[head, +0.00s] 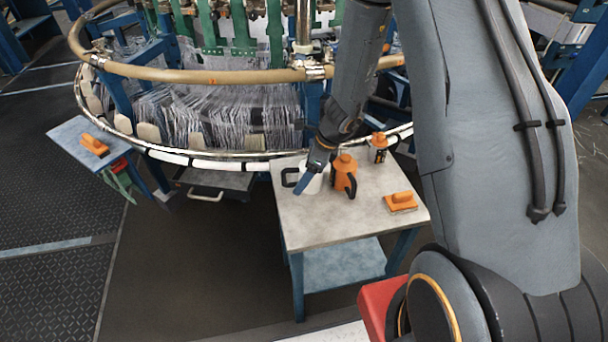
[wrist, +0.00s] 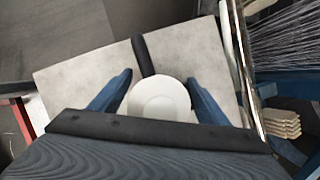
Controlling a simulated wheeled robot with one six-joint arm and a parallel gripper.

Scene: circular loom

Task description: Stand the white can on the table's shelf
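The white can (head: 312,184) stands on the top of the grey table (head: 330,222), near its back left corner. Its black handle (head: 290,177) points left in the head view. In the wrist view the can's round white top (wrist: 160,97) shows between the blue fingers, with the handle (wrist: 143,56) beyond it. My gripper (head: 304,182) is at the can, its fingers apart on either side. A gap shows beside the left finger; contact on the right cannot be told. The table's blue shelf (head: 342,264) is below the top, and its visible part is bare.
An orange can (head: 344,177) with a black handle stands close right of the white can. An orange and black container (head: 379,149) stands behind it. An orange brush (head: 401,202) lies at the right. The loom's rim (head: 190,161) runs along the table's back. The table's front is clear.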

